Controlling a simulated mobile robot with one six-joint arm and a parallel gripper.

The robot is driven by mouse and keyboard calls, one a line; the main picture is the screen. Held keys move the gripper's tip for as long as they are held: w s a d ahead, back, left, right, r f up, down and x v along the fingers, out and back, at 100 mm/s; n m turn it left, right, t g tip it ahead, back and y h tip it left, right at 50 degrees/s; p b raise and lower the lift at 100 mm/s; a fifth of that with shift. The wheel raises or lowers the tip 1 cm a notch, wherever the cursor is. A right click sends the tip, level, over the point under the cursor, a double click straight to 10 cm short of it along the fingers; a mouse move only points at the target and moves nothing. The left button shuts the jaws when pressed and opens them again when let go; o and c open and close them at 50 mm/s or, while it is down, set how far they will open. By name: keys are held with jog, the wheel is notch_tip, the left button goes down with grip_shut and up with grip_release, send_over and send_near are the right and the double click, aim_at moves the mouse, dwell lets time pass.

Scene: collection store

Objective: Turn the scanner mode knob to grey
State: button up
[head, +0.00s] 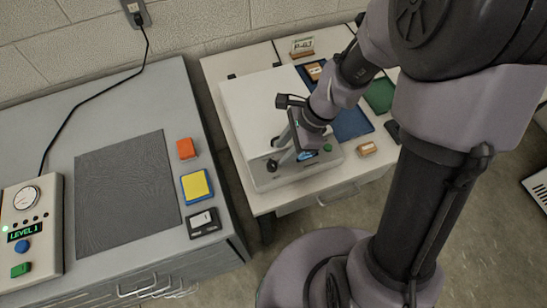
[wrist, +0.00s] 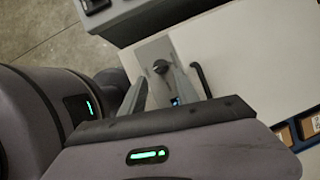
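The scanner (head: 255,105) is a white-lidded box on the pale table, with a grey front panel. Its mode knob (head: 272,165) is a small dark round knob at the panel's left end. The knob's pointer and any colour marks are too small to read. A small blue display (wrist: 175,101) shows beside the right finger.
A green button (head: 327,148) sits at the panel's right end. A dark handle (wrist: 200,80) is close to the right finger. A grey cabinet (head: 150,100) stands left, across a gap.

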aim_at(274, 163)
jog(key=b+x, duration=0.3)
jog(key=x, duration=0.4)
jog(key=shift+f, duration=0.15)
jog(key=shift+c, duration=0.5)
grip_shut()
